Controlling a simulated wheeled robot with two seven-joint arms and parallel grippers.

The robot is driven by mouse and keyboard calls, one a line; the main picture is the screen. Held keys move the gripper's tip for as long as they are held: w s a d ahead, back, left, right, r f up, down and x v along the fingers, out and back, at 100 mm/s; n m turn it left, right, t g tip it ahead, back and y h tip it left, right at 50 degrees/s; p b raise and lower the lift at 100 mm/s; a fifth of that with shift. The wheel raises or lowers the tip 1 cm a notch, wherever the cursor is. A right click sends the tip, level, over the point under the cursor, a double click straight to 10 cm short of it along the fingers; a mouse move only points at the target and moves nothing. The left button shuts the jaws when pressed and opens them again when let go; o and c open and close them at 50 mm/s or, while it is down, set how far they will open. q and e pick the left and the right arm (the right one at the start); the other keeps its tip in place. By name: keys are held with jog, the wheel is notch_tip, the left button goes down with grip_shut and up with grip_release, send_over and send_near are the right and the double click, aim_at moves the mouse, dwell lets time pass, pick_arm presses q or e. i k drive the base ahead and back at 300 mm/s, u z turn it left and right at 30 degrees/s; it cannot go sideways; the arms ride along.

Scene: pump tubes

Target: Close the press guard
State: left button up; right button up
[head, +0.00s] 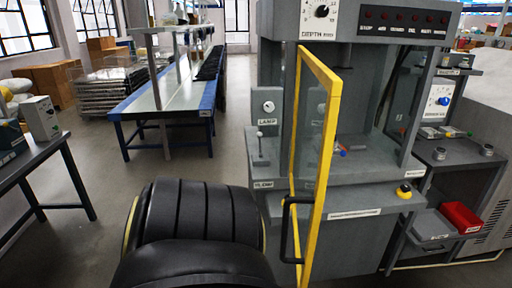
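The press guard (333,110) is a clear panel in a yellow frame on the grey press (272,80). It stands swung open, edge-on and pointing out toward me. Its black handle (285,232) is on the lower part of the frame, at the free edge nearest me. Behind the guard the press opening is exposed, with a small red and blue item (341,150) on its bed.
A lamp switch panel (267,105) and small lever are left of the guard. A side bench (455,150) with a red bin (461,217) stands right.

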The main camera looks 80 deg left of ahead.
aim_at(300, 162)
jog(key=k, duration=0.65)
jog(key=u, duration=1.75)
jog(key=i, duration=1)
jog(key=z, duration=1.9)
jog(key=k, duration=1.2)
jog(key=u, duration=1.6)
